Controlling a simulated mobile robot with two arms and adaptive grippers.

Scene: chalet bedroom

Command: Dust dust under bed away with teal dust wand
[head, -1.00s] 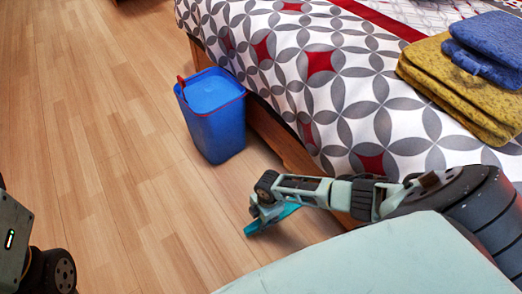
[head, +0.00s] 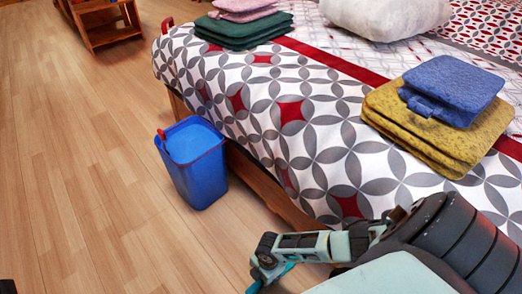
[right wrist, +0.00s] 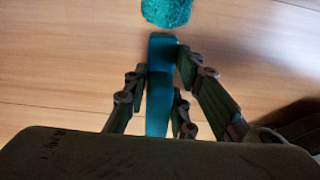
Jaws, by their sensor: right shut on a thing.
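My right gripper (head: 262,272) is low beside the bed's near side, over the wood floor. It is shut on the handle of the teal dust wand (head: 285,270), of which only a small part shows in the head view. In the right wrist view the handle of the teal dust wand (right wrist: 160,85) lies between the fingers of my right gripper (right wrist: 162,95), with its fluffy teal head (right wrist: 167,12) beyond, at the top edge. The bed (head: 262,185) has a patterned cover and a wooden side rail. No dust shows, and the space under the bed is hidden. My left gripper is out of view.
A blue bin (head: 193,172) stands on the floor against the bed's side, ahead of my right gripper. Folded yellow cloths (head: 385,122), blue cloths (head: 455,90) and green cloths (head: 245,35) lie on the bed. The floor at left is clear.

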